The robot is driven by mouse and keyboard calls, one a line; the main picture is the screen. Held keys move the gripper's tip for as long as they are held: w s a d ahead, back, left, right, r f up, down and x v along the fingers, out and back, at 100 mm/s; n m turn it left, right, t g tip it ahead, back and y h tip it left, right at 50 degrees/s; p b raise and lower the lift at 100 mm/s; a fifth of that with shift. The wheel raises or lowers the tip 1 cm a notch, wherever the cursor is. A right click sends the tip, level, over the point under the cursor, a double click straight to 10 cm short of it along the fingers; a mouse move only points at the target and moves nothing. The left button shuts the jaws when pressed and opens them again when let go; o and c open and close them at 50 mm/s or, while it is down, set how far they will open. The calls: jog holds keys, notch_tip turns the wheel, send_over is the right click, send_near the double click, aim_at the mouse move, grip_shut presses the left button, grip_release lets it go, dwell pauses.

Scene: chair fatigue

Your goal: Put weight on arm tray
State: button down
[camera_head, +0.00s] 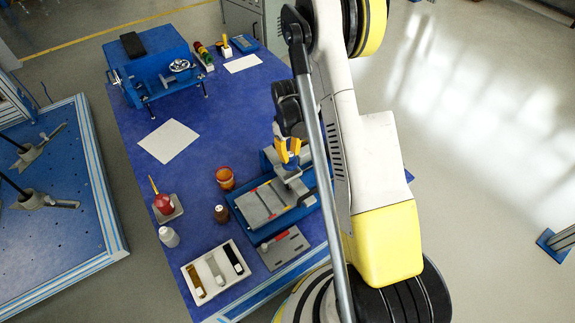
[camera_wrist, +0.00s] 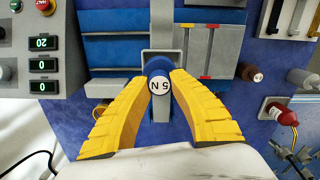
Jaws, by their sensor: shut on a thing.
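My gripper (camera_head: 288,157) hangs over the blue table. In the wrist view its yellow fingers (camera_wrist: 160,100) are shut on a weight (camera_wrist: 158,82), a dark blue piece with a round white label that reads 5 N. Below the gripper is a blue tray (camera_head: 240,217) with grey slabs bearing red and yellow marks; the slabs (camera_wrist: 197,50) also show in the wrist view. A grey bracket (camera_wrist: 162,56) shows just behind the weight. I cannot tell whether the weight touches it. I cannot tell which part is the arm tray.
A blue machine (camera_head: 158,75) stands at the far end. A control panel (camera_wrist: 42,50) is at left in the wrist view. Bare table surrounds the paper (camera_head: 168,140).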

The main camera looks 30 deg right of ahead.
jog(key=shift+w+a+f, duration=0.2)
jog(key=shift+w+f, duration=0.15)
jog(key=shift+w, duration=0.05)
jog(key=shift+f+b, duration=1.15)
jog(key=shift+f, duration=0.7)
jog(key=shift+f, duration=0.2)
jog(key=c, duration=1.3)
grip_release()
